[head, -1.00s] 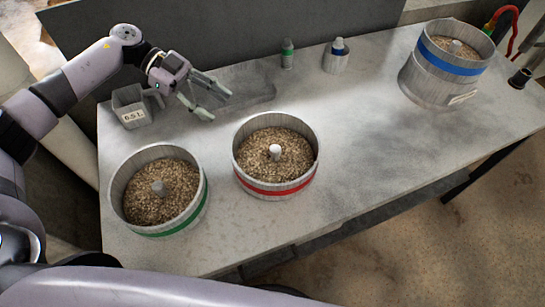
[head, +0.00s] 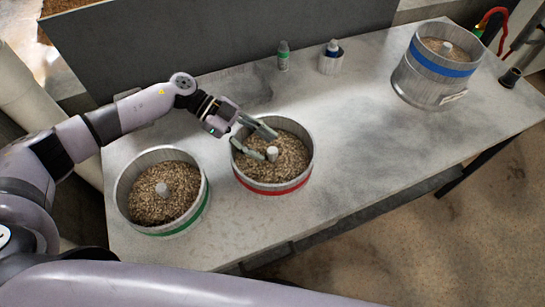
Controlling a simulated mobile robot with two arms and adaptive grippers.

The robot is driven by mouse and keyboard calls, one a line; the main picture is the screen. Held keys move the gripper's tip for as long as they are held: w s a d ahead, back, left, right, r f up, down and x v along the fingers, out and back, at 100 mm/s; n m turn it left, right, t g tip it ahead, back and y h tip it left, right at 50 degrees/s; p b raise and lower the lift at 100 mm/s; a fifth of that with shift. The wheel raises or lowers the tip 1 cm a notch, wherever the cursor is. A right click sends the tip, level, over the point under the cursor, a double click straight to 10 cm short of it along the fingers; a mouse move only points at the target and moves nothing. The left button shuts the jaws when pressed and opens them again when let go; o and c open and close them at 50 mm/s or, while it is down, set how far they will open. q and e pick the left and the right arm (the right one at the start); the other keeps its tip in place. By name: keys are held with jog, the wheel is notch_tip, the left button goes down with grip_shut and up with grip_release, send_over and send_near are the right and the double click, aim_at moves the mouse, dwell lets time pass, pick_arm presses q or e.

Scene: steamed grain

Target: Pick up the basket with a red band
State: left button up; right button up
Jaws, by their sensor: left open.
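The basket with a red band (head: 274,189) stands upright on the table, in the middle of the head view. It is round and grey, filled with brown grain, with a pale post (head: 272,154) rising from its middle. My left gripper (head: 262,143) is open over the upper left part of this basket, its fingers pointing right toward the post. One finger lies above the post and one to its left in the picture; I cannot tell whether they touch it. My right gripper is not in view.
A similar basket with a green band (head: 184,226) stands close by on the left. A basket with a blue band (head: 440,66) stands at the far right of the table (head: 370,140). The table's middle right is clear.

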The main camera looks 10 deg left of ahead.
aim_at(273, 157)
pick_arm(q)
jog(key=x, duration=0.2)
jog(key=shift+d+f, duration=0.1)
jog(key=shift+d, duration=0.2)
grip_shut()
jog(key=shift+a, duration=0.1)
dwell(0.7)
